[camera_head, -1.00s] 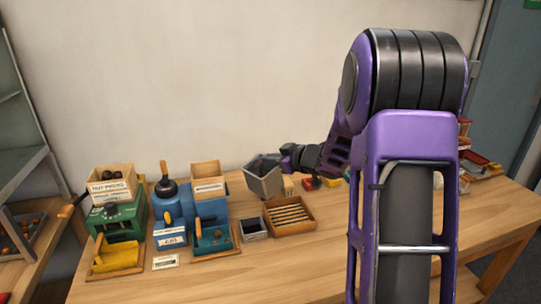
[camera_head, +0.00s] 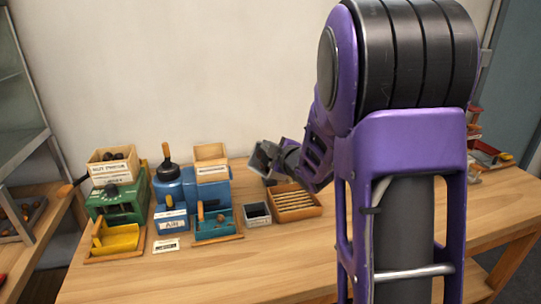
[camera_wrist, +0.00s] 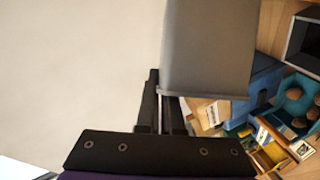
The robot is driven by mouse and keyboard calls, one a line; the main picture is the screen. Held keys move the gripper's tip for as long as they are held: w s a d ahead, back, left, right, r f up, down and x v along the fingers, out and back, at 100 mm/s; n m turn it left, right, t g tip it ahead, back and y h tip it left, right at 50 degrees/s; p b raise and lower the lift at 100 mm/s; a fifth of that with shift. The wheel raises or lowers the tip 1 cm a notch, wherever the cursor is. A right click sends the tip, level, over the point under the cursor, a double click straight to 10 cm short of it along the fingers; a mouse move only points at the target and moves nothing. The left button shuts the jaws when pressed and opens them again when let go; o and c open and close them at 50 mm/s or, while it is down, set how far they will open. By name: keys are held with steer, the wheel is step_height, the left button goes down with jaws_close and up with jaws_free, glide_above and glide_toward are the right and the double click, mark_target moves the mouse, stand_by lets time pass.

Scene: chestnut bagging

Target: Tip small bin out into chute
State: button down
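The small grey bin (camera_head: 259,159) hangs in the air behind the table's middle, tilted and partly hidden by my wrist in the head view. Its plain grey outer wall (camera_wrist: 208,45) fills the upper middle of the wrist view. My gripper (camera_head: 281,157) is at the bin's right side; in the wrist view its fingers (camera_wrist: 165,100) close on the bin's rim. What is in the bin is hidden. A blue machine with an open wooden hopper (camera_head: 211,152) stands to the bin's left. I cannot tell for certain which part is the chute.
A green press (camera_head: 118,200) with a wooden box of brown nuts (camera_head: 111,160) stands further left. Yellow (camera_head: 116,239) and teal (camera_head: 213,224) trays are in front. A small grey square container (camera_head: 257,213) and a slatted wooden tray (camera_head: 295,203) sit right. The front tabletop is clear.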

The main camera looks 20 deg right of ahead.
steer(key=shift+s+a+f+n+t+b, duration=0.4)
steer(key=shift+n+b, duration=0.3)
steer(key=shift+b, duration=0.8)
steer(key=shift+s+a+f+n+t+b, duration=0.15)
steer(key=shift+a+f+n+b, duration=0.45)
steer(key=shift+b, duration=0.85)
steer(key=shift+s+a+r+n+t+p, duration=0.1)
steer(key=shift+a+n+t+p, duration=0.05)
steer(key=shift+n+t+p, duration=0.2)
steer(key=shift+s+a+f+n+t, duration=0.3)
steer(key=shift+a+n, duration=0.2)
steer(key=shift+n, duration=0.45)
steer(key=shift+s+a+f+n+t, duration=0.3)
steer(key=shift+a+n, duration=0.2)
steer(key=shift+n, duration=0.45)
steer(key=shift+s+a+f+n+t, duration=0.25)
steer(key=shift+a+n+t, duration=0.2)
steer(key=shift+n, duration=0.5)
steer(key=shift+r, duration=0.1)
